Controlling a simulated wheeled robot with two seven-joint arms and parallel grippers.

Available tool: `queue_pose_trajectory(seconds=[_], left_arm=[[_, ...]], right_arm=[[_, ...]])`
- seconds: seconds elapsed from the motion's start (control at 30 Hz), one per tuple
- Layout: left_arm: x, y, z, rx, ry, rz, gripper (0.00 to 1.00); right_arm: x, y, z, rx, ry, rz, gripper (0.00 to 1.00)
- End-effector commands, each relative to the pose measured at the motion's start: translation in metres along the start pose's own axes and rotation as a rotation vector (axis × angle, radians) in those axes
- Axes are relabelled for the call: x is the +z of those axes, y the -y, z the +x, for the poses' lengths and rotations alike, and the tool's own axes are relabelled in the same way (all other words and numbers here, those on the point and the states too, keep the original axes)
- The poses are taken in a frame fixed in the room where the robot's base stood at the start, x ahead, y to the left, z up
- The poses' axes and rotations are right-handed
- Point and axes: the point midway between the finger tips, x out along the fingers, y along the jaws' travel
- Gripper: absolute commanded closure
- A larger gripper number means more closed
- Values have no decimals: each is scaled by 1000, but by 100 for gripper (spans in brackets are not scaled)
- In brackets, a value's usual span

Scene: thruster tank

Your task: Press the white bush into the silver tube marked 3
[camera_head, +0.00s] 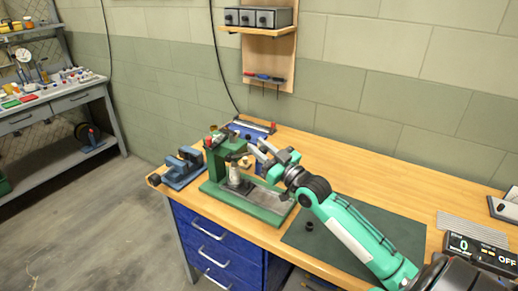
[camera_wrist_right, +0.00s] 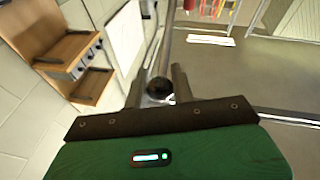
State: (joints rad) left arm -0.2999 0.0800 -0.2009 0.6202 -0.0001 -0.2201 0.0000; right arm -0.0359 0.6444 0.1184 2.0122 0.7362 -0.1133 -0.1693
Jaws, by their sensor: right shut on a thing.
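The green press (camera_head: 215,160) stands on its green base near the table's left end. A silver tube (camera_head: 235,173) stands upright under the press head; its mark is too small to read. I cannot make out the white bush. My right gripper (camera_head: 262,152) is at the right side of the press head. In the right wrist view its fingers (camera_wrist_right: 163,88) are shut on the press lever (camera_wrist_right: 168,45), a metal bar with a dark round knob (camera_wrist_right: 158,88) between the fingers. My left gripper is not in view.
A blue vise (camera_head: 183,166) stands left of the press. A blue tray (camera_head: 240,130) lies behind it. A small dark ring-like part (camera_head: 309,226) lies on the dark green mat (camera_head: 330,237), beneath my right arm. A display box (camera_head: 478,250) stands at the right.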

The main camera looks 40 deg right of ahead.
Motion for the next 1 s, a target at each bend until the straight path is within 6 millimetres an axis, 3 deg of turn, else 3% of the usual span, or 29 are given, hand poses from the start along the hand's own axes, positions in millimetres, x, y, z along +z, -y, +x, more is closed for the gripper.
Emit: queue_pose_trajectory(seconds=[0.5,0.53,0.6,1.0], left_arm=[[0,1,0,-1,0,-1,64],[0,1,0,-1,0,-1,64],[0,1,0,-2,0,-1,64],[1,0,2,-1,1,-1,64]], right_arm=[[1,-2,-1,4,4,-2,100],[1,-2,-1,4,4,-2,70],[1,-2,-1,3,3,-2,56],[2,-1,-4,1,2,-1,54]])
